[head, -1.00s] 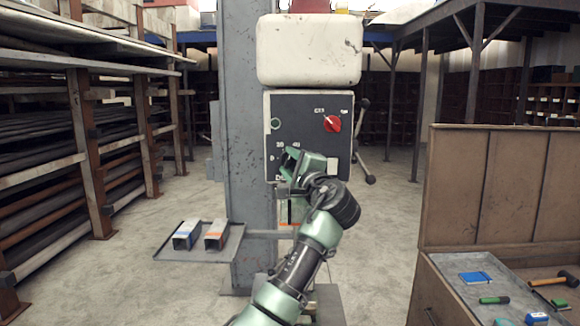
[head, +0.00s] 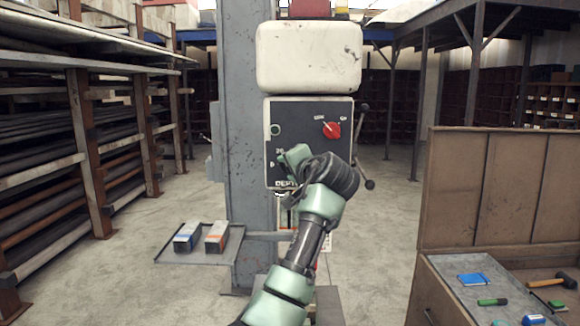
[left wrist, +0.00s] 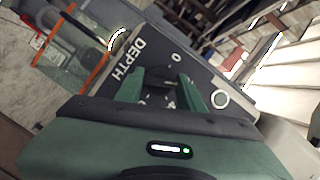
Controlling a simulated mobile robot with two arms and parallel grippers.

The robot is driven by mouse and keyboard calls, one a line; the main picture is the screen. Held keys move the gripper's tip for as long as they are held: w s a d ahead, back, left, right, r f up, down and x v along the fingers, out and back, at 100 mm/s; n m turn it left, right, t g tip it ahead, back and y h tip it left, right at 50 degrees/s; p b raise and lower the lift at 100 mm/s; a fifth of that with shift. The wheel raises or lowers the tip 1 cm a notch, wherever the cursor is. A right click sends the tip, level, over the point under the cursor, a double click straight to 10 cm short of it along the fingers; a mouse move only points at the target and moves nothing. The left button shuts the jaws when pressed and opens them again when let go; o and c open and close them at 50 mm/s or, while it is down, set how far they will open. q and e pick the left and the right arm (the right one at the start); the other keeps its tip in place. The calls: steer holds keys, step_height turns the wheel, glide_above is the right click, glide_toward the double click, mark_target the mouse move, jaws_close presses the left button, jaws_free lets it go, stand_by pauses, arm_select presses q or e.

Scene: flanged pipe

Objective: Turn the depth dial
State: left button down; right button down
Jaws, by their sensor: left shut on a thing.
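The depth dial (left wrist: 158,77) is a dark knob on the black control panel, beside the white word DEPTH and scale numbers in the left wrist view. My left gripper (left wrist: 160,90) is shut on it, one green finger on each side. In the head view, my left gripper (head: 290,162) is at the lower left of the control panel (head: 300,118) and hides the dial. The panel's lettering is partly covered by my wrist. My right gripper is in neither current view.
A tray (head: 172,258) with two small boxes stands at lower left. A tool chest (head: 486,190) is at right.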

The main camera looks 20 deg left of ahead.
arm_select(q)
steer(key=shift+f, duration=0.1)
stand_by(0.3)
steer(key=c, duration=0.9)
jaws_free()
steer(key=b+v, duration=0.3)
steer(key=v, duration=0.4)
steer(key=shift+s+d+r, duration=0.2)
steer(key=shift+s, duration=0.1)
